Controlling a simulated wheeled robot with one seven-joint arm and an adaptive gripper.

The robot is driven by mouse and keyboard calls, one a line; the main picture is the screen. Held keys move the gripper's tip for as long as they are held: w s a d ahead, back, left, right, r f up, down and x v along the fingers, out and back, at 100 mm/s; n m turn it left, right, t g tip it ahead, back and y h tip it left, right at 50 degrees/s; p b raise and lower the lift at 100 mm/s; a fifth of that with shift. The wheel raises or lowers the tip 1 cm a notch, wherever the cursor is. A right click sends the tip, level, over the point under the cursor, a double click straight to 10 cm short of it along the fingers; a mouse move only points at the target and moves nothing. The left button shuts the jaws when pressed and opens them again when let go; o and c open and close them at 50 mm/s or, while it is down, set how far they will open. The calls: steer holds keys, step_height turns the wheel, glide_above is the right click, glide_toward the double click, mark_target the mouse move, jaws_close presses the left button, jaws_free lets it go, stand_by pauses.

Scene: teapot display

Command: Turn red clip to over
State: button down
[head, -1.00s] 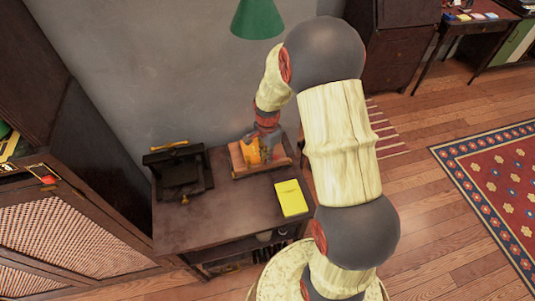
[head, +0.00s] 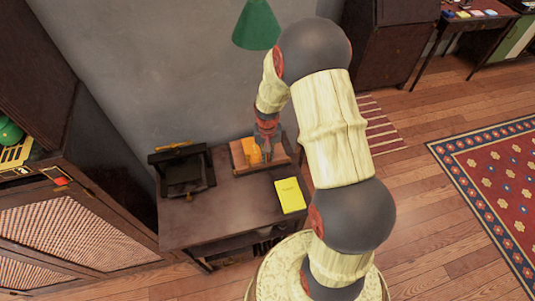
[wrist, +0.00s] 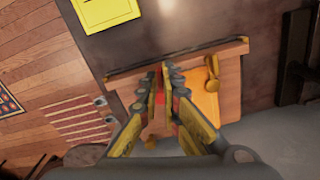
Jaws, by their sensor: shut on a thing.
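The red clip (wrist: 161,98) shows as a narrow red patch between my fingers in the wrist view; the fingers hide most of it. My gripper (wrist: 163,75) is shut on it, with the two yellow-and-grey fingers close together over a wooden tray (wrist: 228,90). In the head view my gripper (head: 266,155) points down at the tray (head: 241,166) on the dark table. An orange piece (wrist: 207,105) lies in the tray beside my fingers. Which way up the clip is, I cannot tell.
A yellow book (head: 290,195) lies on the table (head: 215,220) in front of the tray. A black device (head: 183,170) stands to the left. A green lampshade (head: 256,26) hangs above, close to my arm. The grey wall is behind.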

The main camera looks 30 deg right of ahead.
steer(key=shift+n+p, duration=0.35)
steer(key=shift+n, duration=0.95)
steer(key=c, duration=2)
jaws_free()
steer(key=shift+r, duration=0.1)
step_height(320, 180, up, 7)
steer(key=shift+r, duration=0.15)
